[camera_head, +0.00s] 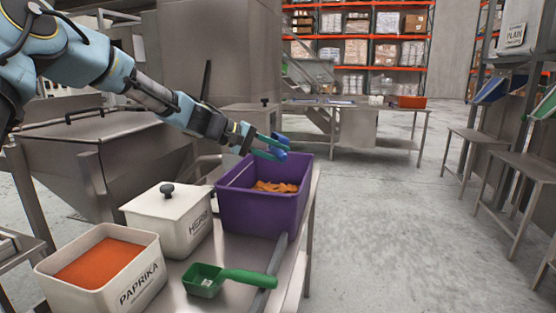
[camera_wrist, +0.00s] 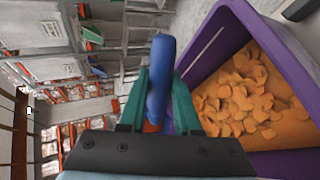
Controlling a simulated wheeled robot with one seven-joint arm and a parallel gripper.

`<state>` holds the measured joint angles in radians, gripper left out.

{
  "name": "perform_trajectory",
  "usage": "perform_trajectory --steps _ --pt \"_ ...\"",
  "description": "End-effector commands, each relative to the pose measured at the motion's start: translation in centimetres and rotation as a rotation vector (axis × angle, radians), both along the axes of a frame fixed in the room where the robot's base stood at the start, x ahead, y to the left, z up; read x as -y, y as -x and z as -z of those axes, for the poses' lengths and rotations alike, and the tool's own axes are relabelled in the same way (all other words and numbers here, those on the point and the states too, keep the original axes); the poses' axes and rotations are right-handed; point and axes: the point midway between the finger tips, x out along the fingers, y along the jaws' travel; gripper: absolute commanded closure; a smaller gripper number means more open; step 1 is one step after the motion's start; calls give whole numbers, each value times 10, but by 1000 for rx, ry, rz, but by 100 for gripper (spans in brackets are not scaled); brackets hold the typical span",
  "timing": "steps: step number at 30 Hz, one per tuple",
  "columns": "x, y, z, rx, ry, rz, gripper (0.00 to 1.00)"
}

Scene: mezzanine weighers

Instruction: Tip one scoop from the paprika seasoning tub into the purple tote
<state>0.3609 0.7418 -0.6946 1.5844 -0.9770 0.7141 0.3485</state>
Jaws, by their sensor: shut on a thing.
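The paprika tub (camera_head: 128,285) is a white, open, lettered tub at the lower left, filled with orange-red powder. The purple tote (camera_head: 262,212) stands behind it to the right with orange chip-like pieces inside; the tote (camera_wrist: 205,62) also shows at the right of the wrist view. My gripper (camera_head: 275,147) is over the tote's far rim in the head view. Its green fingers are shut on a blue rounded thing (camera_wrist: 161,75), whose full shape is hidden. A green scoop (camera_head: 205,281) lies on the table in front of the tote, apart from my gripper.
A lidded white herb tub (camera_head: 168,218) stands between the paprika tub and the tote. The metal table (camera_head: 240,250) holds them all. A steel hopper (camera_head: 105,150) stands behind at left. The floor (camera_head: 400,240) to the right is clear.

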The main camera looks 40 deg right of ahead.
Motion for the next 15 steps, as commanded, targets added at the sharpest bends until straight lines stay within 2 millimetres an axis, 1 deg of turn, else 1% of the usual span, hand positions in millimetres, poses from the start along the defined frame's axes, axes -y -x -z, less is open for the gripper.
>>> perform_trajectory --steps 1,15 --pt "0 0 4 -4 8 0 100" --pt "-3 -2 5 -38 77 0 100"
